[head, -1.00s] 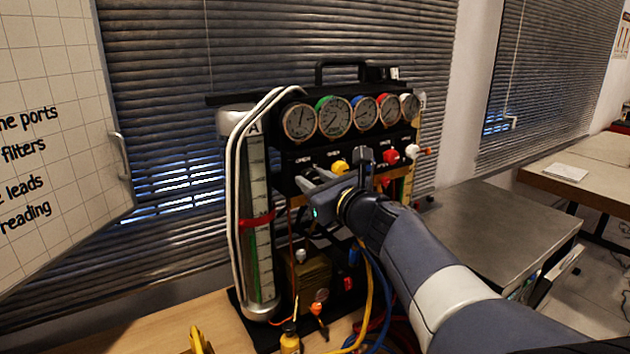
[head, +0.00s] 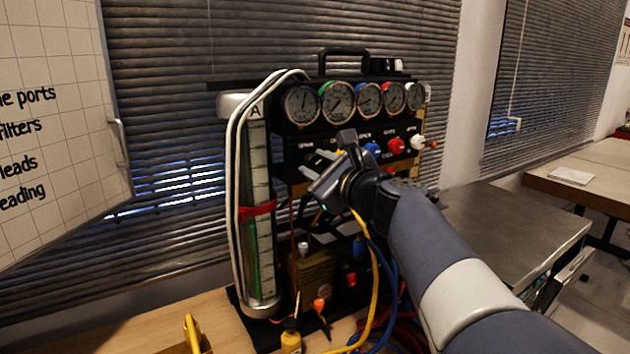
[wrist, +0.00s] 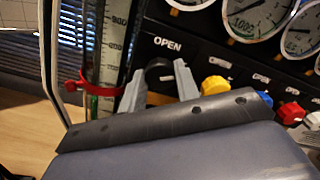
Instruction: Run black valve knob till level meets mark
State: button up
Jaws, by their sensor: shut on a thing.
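The black valve knob (wrist: 158,76) is at the left end of the panel's knob row, under an OPEN label in the wrist view. My gripper (wrist: 158,88) has its two grey fingers on either side of it, shut on it. In the head view my gripper (head: 314,168) is at the panel, tilted, and largely covers the knob. The upright level tube marked A (head: 259,170) stands at the left with a red ring mark (head: 257,210) around it. A green column (head: 254,250) shows in the tube below the ring; its exact top is hard to tell.
Several round gauges (head: 338,101) sit above the knobs. Yellow (wrist: 215,86), blue (head: 372,151), red (head: 396,145) and white (head: 418,142) knobs are close to the right. White hoses (head: 236,170) run beside the tube. Yellow and blue hoses (head: 377,275) hang below my gripper.

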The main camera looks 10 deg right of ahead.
jog(key=n+b, duration=0.6)
jog(key=shift+f, duration=0.25)
jog(key=n+b, duration=0.3)
jog(key=n, duration=0.1)
jog(key=shift+n, duration=0.3)
jog(key=shift+r+n+b, duration=0.15)
jog(key=shift+n+b, duration=0.8)
jog(key=shift+n, duration=0.05)
jog(key=o, duration=1)
jog(key=shift+c, duration=0.2)
jog(key=shift+r, duration=0.1)
jog(key=shift+s, duration=0.1)
jog(key=b+v, duration=0.1)
jog(key=v, duration=0.9)
jog(key=shift+s, duration=0.35)
jog(key=shift+d, duration=0.1)
